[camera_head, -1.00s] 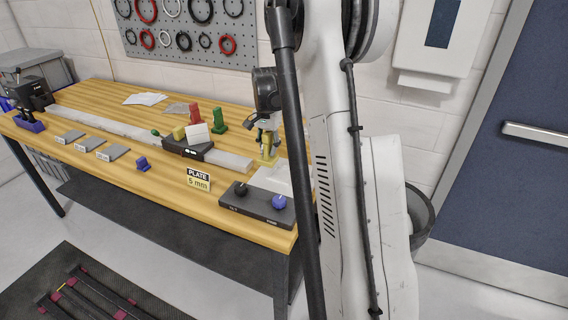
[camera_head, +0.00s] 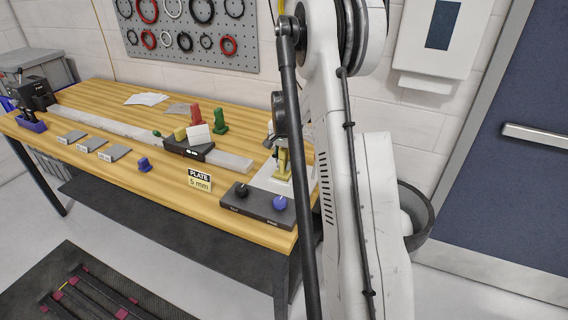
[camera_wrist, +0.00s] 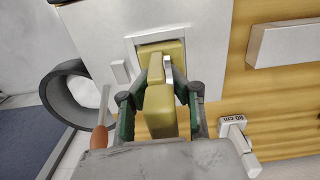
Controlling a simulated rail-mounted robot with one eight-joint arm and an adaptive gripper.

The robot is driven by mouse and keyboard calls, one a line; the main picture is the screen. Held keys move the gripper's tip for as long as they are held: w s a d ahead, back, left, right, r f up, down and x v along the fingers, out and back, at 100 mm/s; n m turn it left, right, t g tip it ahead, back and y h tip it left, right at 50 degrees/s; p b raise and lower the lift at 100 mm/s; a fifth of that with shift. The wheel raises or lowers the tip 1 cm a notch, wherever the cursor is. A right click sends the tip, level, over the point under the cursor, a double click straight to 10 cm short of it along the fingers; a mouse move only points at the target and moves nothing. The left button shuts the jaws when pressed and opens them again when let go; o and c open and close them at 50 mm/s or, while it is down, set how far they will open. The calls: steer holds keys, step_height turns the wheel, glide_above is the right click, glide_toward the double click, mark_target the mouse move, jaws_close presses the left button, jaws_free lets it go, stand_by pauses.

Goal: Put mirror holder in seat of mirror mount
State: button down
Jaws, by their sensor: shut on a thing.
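My gripper (camera_wrist: 159,100) is shut, its green-padded fingers on either side of an olive-yellow piece (camera_wrist: 160,112), which seems to be the mirror holder. A bright metallic strip (camera_wrist: 167,68) stands beside its far part. Just beyond is a square white frame (camera_wrist: 129,50) on a white plate, seemingly the mount's seat, with olive-yellow (camera_wrist: 176,50) inside it. I cannot tell whether that is the held piece or a separate part, or how far the piece sits in. In the head view the yellow piece (camera_head: 283,163) is over the white plate (camera_head: 264,181); my arm hides much of it.
A control box (camera_head: 258,205) with two knobs lies at the table's front right. A dark block (camera_head: 188,149) with a white card stands mid-table, near red (camera_head: 195,116) and green (camera_head: 220,121) pieces. A bin (camera_wrist: 72,95) stands beyond the table end.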

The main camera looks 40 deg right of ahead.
steer(key=shift+f, duration=0.1)
steer(key=shift+f, duration=0.1)
steer(key=c, duration=1.7)
jaws_free()
